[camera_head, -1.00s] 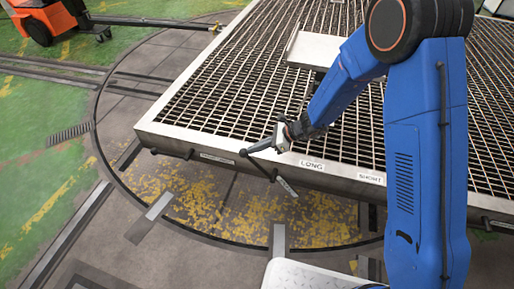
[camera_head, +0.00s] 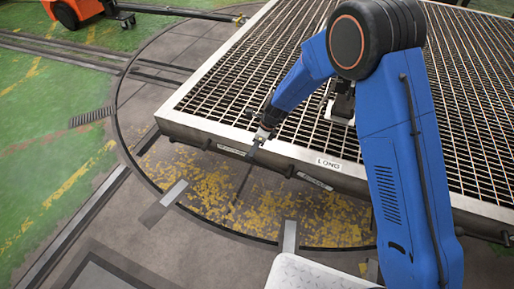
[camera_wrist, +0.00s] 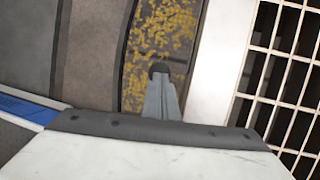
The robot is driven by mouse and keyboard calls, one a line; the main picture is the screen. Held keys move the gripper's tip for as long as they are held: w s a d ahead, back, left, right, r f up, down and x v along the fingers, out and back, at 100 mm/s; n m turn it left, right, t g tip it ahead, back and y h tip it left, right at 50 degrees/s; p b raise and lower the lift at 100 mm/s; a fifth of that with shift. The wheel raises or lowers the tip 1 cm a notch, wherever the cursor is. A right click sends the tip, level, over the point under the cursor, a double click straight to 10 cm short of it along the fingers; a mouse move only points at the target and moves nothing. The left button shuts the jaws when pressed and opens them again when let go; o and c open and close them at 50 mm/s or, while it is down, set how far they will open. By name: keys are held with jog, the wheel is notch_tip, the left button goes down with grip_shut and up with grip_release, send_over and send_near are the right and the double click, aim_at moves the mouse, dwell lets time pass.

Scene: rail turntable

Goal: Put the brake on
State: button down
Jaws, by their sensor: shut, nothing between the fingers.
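My gripper (camera_head: 252,150) is at the front edge of the grated deck (camera_head: 180,124), beside a small pale label (camera_head: 231,150) whose writing is too small to read. In the wrist view its grey fingers (camera_wrist: 161,88) are together and point over the yellow-flecked floor, just outside the deck's pale rim. A dark rounded shape shows at their tips; I cannot tell whether it is the fingertips or a knob beyond them. A dark lever-like part (camera_head: 289,171) is on the deck's front side, right of my gripper, with a tilted plate (camera_head: 315,182) next to it. I cannot make out the brake's setting.
The curved turntable edge (camera_head: 121,130) and floor rails (camera_head: 80,222) lie to the left. An orange vehicle (camera_head: 75,10) stands at the far left. The green floor (camera_head: 40,140) at left is clear.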

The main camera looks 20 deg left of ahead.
jog(key=shift+a+f+h, duration=0.35)
jog(key=shift+f+h, duration=0.05)
jog(key=shift+f, duration=0.2)
jog(key=shift+w+x, duration=0.15)
jog(key=shift+x, duration=0.6)
jog(key=shift+w+x, duration=0.15)
jog(key=shift+x, duration=1.45)
jog(key=shift+w+f, duration=0.1)
jog(key=shift+f, duration=0.1)
jog(key=shift+r, duration=0.1)
